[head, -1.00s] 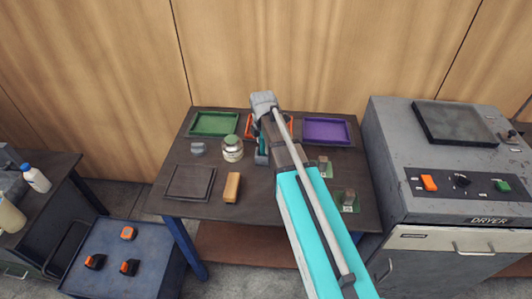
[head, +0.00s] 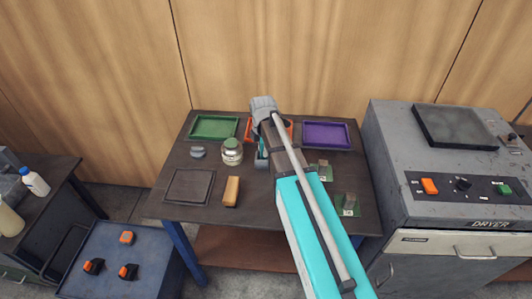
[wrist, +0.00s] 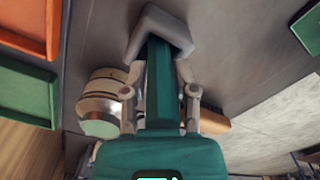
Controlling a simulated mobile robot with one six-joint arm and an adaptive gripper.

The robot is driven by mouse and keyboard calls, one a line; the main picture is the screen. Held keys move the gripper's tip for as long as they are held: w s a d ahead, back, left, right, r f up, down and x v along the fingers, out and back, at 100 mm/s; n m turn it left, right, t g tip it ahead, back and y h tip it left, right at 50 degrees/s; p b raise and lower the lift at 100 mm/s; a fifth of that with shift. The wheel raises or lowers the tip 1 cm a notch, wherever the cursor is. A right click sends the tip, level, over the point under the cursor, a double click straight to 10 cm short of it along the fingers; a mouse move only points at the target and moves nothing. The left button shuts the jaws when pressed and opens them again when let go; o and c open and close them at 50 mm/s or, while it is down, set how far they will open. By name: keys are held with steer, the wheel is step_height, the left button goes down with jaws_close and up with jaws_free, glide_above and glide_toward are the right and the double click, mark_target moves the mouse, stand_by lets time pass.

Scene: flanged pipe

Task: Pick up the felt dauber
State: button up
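A small grey rounded piece (head: 198,152) lies on the dark table, left of the jar. It may be the felt dauber, but it is too small to be sure. My gripper (head: 262,160) hangs over the middle of the table, right of the jar, partly behind my arm. In the wrist view, the finger links of my gripper (wrist: 158,45) run up on both sides of a dark teal strip toward a grey angled shape. I cannot tell whether this shape is the fingertips or something between them.
A glass jar (head: 232,152) stands close left of my gripper. A tan block (head: 231,191) and a dark square pad (head: 188,186) lie nearer. Green (head: 214,127), orange (head: 289,127) and purple (head: 327,134) trays line the back. Small grey blocks on green bases (head: 349,205) sit right.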

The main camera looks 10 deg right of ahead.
jaws_close()
steer(key=shift+r, duration=0.25)
step_height(320, 180, up, 10)
steer(key=p, duration=1)
steer(key=shift+f, duration=0.2)
